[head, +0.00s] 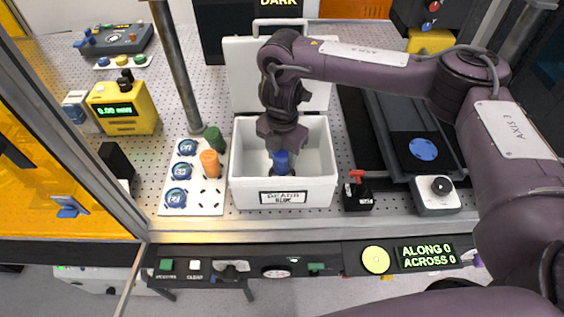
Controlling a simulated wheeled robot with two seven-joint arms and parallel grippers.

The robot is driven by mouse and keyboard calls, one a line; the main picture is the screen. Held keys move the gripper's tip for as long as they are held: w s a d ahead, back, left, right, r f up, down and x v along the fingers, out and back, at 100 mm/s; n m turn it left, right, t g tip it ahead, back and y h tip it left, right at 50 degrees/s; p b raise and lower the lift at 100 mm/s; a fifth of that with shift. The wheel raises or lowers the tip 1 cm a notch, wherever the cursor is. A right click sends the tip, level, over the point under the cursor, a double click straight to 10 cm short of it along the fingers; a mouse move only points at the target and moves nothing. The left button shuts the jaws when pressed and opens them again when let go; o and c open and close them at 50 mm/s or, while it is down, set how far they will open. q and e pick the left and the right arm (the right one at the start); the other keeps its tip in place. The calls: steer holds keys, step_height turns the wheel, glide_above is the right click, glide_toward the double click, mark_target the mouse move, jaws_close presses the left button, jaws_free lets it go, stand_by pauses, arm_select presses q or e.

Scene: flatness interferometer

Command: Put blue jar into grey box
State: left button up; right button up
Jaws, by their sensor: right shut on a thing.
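The blue jar (281,162) is inside the open grey box (239,187), near the middle of its front half. The box is pale, with a label on its front wall, and its lid (242,75) stands raised at the back. My right gripper (281,150) reaches down into the box from above and is shut on the blue jar. The jar looks upright. The gripper hides its upper part, and I cannot tell whether its base touches the box floor. My left gripper is not in view.
A white tray (206,199) left of the box holds an orange jar (210,163), a green jar (214,140) and several blue round pieces. A dark post (178,70) stands behind it. A black block with a red lever (357,196) is close right of the box.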

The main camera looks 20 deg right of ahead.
mark_target(282, 163)
steer(key=shift+f, duration=1.7)
steer(key=shift+f, duration=0.1)
steer(key=o, duration=1)
steer(key=shift+r, duration=0.2)
step_height(282, 163, up, 12)
steer(key=shift+f+b, duration=0.1)
steer(key=shift+b, duration=0.2)
steer(key=shift+s, duration=0.1)
